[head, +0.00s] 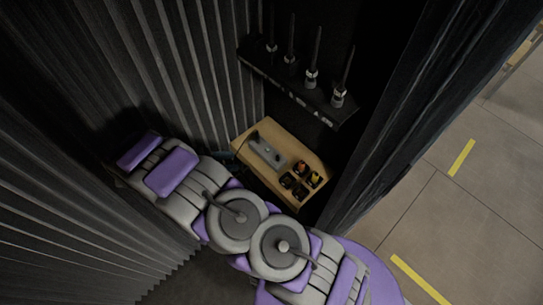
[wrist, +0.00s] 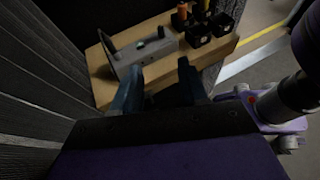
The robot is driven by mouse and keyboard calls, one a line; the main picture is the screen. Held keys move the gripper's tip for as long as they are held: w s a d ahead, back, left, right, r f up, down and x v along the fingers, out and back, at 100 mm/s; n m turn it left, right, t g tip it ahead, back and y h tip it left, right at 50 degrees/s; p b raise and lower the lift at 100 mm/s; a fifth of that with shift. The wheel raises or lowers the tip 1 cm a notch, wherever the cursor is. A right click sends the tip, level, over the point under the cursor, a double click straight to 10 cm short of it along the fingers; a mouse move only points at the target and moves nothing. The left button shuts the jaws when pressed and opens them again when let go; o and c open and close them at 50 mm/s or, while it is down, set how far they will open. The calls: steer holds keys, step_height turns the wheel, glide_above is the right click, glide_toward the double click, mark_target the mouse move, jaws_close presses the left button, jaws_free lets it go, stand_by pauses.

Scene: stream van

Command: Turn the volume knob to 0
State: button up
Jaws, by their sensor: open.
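A grey box-like device (head: 267,152) lies on a small wooden table in the head view. It also shows in the wrist view (wrist: 130,60), with a small pale greenish spot on its top. I cannot make out clearly which part is the volume knob or where it points. My gripper (wrist: 158,66) is open and empty in the wrist view. In the head view my arm hides most of the gripper.
The wooden table (head: 246,134) also bears several black cups (head: 301,168) with small orange and yellow items, right of the device. A dark rack (head: 290,86) with several upright microphones is above it. Ribbed dark walls (head: 70,120) stand left, and a dark panel (head: 395,110) right. Open floor (head: 475,210) lies beyond.

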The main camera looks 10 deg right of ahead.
mark_target(274, 161)
steer(key=b+x, duration=0.1)
steer(key=x, duration=1.6)
steer(key=shift+d, duration=0.3)
steer(key=shift+a, duration=0.1)
steer(key=shift+a, duration=0.15)
steer(key=shift+c, duration=1.1)
jaws_close()
